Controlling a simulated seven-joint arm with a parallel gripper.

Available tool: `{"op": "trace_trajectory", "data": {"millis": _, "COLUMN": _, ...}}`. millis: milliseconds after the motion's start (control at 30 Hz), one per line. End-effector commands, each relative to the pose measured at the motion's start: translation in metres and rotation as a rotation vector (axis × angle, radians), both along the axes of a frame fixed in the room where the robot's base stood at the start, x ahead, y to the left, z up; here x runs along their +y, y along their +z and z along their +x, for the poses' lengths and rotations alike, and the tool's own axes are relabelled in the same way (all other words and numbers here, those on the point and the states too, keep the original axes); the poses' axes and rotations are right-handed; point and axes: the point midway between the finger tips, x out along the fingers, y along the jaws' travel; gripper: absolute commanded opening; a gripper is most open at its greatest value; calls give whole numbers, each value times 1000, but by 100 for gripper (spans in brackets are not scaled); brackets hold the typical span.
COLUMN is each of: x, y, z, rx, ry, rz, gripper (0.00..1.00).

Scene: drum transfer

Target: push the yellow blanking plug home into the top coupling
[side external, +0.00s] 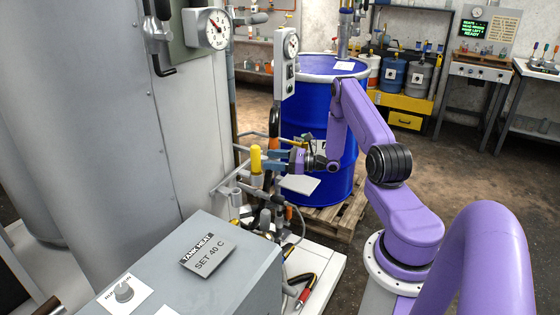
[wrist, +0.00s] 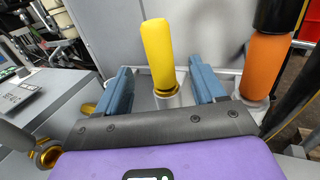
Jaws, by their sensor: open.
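The yellow blanking plug (side external: 256,159) stands upright on the pipework beside the grey tank; it also shows in the wrist view (wrist: 157,55). Its lower end meets a pale metal coupling (wrist: 169,99), with a dark ring showing just above the rim. How deep it sits I cannot tell. My gripper (side external: 270,160) reaches in from the right at the plug's height. In the wrist view my gripper (wrist: 161,70) is open, its blue fingers on either side of the plug with a visible gap at each side. Nothing is held.
An orange and black hose end (wrist: 270,65) stands close to the right finger. A brass-ringed fitting (wrist: 48,155) is at lower left. The blue drum (side external: 310,110) stands behind my gripper on a pallet. The grey control box (side external: 215,262) is in front.

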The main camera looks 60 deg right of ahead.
Motion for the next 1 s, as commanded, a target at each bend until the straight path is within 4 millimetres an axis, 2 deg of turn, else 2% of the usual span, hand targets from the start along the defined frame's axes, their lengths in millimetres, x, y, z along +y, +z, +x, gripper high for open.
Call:
{"op": "trace_trajectory", "data": {"millis": 500, "x": 20, "y": 0, "z": 47, "rx": 0, "ry": 1, "rz": -1, "gripper": 69}}
{"op": "trace_trajectory", "data": {"millis": 733, "x": 23, "y": 0, "z": 57, "rx": 0, "ry": -1, "rz": 1, "gripper": 69}}
{"op": "trace_trajectory", "data": {"millis": 1000, "x": 24, "y": 0, "z": 58, "rx": 0, "ry": -1, "rz": 1, "gripper": 69}}
